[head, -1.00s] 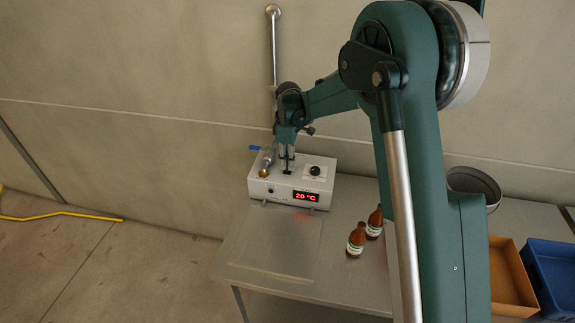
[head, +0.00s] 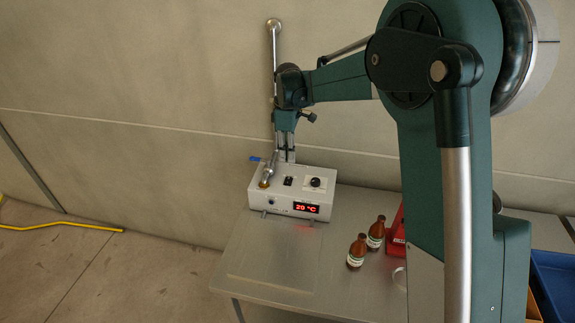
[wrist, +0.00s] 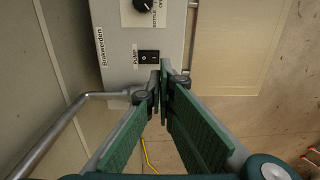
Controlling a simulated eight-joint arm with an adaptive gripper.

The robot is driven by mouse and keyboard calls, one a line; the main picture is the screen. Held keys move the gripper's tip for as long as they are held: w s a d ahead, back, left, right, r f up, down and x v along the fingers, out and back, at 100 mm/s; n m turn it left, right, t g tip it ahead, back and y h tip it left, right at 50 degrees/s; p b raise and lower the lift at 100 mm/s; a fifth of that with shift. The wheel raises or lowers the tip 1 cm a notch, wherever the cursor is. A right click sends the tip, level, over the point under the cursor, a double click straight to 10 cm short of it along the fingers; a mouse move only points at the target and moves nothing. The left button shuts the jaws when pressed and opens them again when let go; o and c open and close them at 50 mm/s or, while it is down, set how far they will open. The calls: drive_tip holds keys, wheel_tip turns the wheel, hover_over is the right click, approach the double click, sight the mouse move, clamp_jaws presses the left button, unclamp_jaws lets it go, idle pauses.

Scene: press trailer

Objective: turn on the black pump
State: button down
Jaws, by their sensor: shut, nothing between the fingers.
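The black pump switch (wrist: 149,57) is a small rocker marked 0 and I, beside the label "PUMP" on the white box's top face. Which side is pressed in I cannot tell. It also shows in the head view (head: 288,181). The white box (head: 264,203) stands on the table with a lit red display (head: 306,208). My gripper (head: 286,158) is shut and empty, above the box's back edge and behind the switch. In the wrist view, its fingertips (wrist: 161,73) are close together, just beside the switch in the picture, apparently not touching it.
A black knob (head: 316,183) sits right of the switch. A metal pole (head: 273,50) rises behind. Two brown bottles (head: 356,251) and a red object (head: 396,238) stand right. The table front (head: 270,250) is clear.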

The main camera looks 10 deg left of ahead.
wheel_tip(320, 180, up, 3)
drive_tip(key=shift+s+f, duration=0.1)
drive_tip(key=shift+s, duration=0.05)
drive_tip(key=shift+d, duration=0.1)
idle(0.4)
drive_tip(key=s+d+r+m+t+b, duration=0.1)
drive_tip(key=s+d+r+m+b, duration=0.15)
drive_tip(key=s+d, duration=0.4)
drive_tip(key=s+d+r+m+t+b, duration=0.1)
drive_tip(key=s+d+r+m, duration=0.25)
drive_tip(key=d, duration=0.65)
drive_tip(key=s+d+r+m+t+b, duration=0.1)
drive_tip(key=s+d+r+m+t, duration=0.15)
drive_tip(key=s+d, duration=0.5)
drive_tip(key=s+d+f+m+t+b, duration=0.1)
drive_tip(key=s+d+f+m, duration=0.3)
drive_tip(key=s+d, duration=0.4)
drive_tip(key=s+d+f+m+t+b, duration=0.2)
drive_tip(key=s+d+f+m+b, duration=0.2)
drive_tip(key=s+d, duration=0.4)
drive_tip(key=s+f+m, duration=0.1)
drive_tip(key=s+f, duration=0.1)
drive_tip(key=s, duration=0.2)
drive_tip(key=shift+s+d+f, duration=0.2)
drive_tip(key=shift+s+d, duration=0.1)
drive_tip(key=shift+d, duration=0.1)
